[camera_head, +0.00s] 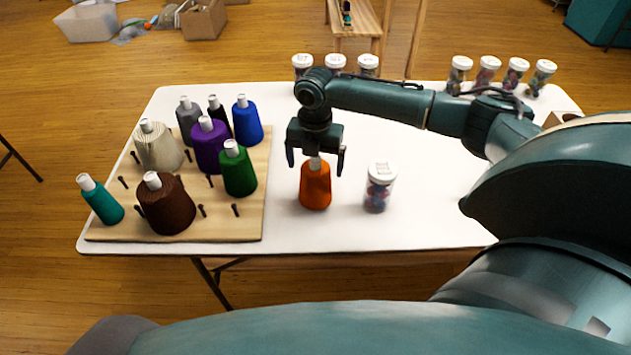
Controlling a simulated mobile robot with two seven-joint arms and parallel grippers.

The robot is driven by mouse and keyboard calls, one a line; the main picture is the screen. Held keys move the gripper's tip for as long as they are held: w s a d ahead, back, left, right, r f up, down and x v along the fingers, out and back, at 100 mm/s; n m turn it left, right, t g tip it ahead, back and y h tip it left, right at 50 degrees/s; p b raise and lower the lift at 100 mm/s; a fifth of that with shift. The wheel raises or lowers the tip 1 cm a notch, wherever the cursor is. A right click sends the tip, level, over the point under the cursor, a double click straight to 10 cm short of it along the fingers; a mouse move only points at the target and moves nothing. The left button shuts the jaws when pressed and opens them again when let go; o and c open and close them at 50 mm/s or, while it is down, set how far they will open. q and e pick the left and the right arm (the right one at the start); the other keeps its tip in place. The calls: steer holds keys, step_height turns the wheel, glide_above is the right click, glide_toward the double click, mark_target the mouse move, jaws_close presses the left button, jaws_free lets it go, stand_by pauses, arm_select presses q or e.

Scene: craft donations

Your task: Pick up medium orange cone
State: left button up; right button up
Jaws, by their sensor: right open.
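The orange cone (315,190) stands upright on the white table, right of the wooden peg board. Its pale top shows just between my right gripper's fingers. My right gripper (316,166) points down over the cone, open, with one finger on each side of the cone's top. I cannot tell whether the fingers touch it. My left gripper is not in view.
A clear jar with a white lid (380,187) stands close to the right of the cone. The peg board (250,222) at left holds several thread cones and bare pegs. More jars (488,72) line the table's back edge. The table's front middle is clear (345,232).

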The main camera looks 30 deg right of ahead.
step_height(320, 180, down, 2)
steer(key=shift+r, duration=0.1)
steer(key=c, duration=1.5)
